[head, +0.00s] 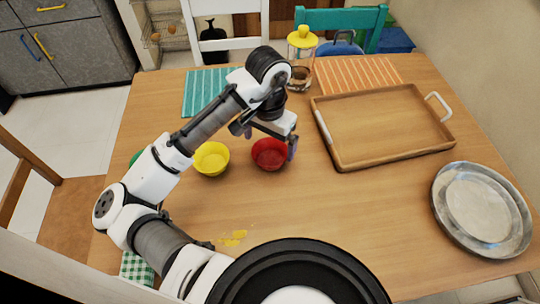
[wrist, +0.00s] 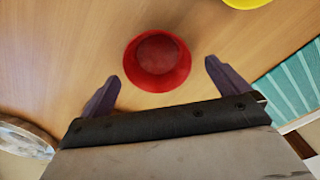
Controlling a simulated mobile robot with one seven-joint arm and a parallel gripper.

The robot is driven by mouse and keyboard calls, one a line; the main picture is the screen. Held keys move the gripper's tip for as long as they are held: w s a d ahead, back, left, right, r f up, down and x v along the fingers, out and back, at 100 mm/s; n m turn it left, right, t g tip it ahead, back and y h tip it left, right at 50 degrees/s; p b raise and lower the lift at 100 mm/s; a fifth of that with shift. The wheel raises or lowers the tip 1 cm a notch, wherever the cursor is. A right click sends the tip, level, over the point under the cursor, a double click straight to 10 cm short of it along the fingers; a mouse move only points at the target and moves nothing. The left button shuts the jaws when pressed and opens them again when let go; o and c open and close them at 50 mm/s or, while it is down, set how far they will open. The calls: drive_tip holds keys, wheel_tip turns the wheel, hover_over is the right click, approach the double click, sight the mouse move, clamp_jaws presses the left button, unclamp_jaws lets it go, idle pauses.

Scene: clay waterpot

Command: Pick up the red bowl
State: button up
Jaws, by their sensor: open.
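The red bowl (head: 270,155) stands upright on the wooden table (head: 330,215), near the middle, and looks empty. In the head view my gripper (head: 270,148) is at the bowl's far side, partly over it, with one finger by the bowl's right edge. In the wrist view the red bowl (wrist: 157,62) lies ahead of the fingertips, between their lines. My gripper (wrist: 161,72) is open there, with two dark fingers spread wider than the bowl and nothing between them. Its exact height over the bowl is hard to tell.
A yellow bowl (head: 211,159) stands just left of the red one. A wooden tray (head: 400,150) lies to the right, and metal plates (head: 440,200) lie farther right. A glass jar (head: 299,75) with yellow lid stands behind. Yellow spots (head: 234,238) mark the table in front.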

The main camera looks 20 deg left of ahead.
sight(270, 159)
drive_tip(key=f, duration=0.4)
drive_tip(key=shift+s+d+f, duration=0.1)
drive_tip(key=shift+d, duration=0.1)
drive_tip(key=c, duration=0.8)
drive_tip(key=shift+c, duration=0.2)
